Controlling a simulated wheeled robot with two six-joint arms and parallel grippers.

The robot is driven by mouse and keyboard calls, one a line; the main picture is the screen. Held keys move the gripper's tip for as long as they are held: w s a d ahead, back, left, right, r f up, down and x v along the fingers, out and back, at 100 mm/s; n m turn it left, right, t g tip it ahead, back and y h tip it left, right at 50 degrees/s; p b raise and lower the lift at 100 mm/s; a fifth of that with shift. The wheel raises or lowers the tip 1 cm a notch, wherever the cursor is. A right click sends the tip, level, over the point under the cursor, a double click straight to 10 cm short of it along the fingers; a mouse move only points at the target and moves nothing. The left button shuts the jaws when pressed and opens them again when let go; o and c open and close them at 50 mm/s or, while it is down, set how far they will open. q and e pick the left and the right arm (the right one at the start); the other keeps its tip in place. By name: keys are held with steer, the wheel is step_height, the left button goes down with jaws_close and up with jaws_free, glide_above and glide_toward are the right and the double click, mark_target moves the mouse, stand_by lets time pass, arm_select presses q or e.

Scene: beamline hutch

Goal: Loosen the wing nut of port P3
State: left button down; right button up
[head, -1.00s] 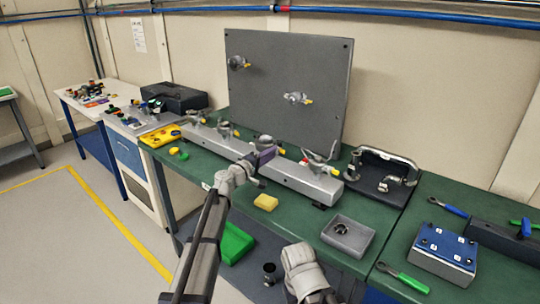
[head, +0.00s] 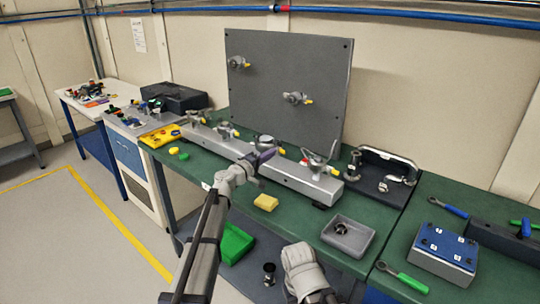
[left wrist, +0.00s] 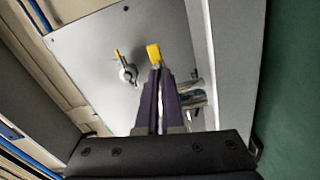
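A grey rail (head: 290,177) stands on the green bench with several metal ports in a row. Each has a yellow wing nut; no port label is readable. My left gripper (head: 268,155) is at the front of the rail by the third port from the left (head: 265,142). That port's yellow wing nut (head: 281,151) shows just right of the fingertips. In the left wrist view, the purple fingers (left wrist: 158,72) are close together, with a yellow wing (left wrist: 154,53) at their tips. Whether they grip it is unclear. My right gripper (head: 322,297) is low at the bottom edge, its fingers unclear.
A dark upright panel (head: 320,70) with two more ports stands behind the rail. A yellow block (head: 266,202) and a grey tray (head: 364,239) lie in front of it. A blue-topped box (head: 444,248) and a green-handled tool (head: 408,280) are at the right.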

arm_select(q)
steer(key=shift+n, duration=0.4)
stand_by(0.4)
steer(key=n, duration=1.8)
steer(key=shift+n, duration=0.3)
stand_by(0.5)
steer(key=c, duration=1)
jaws_free()
steer(key=shift+c, duration=0.2)
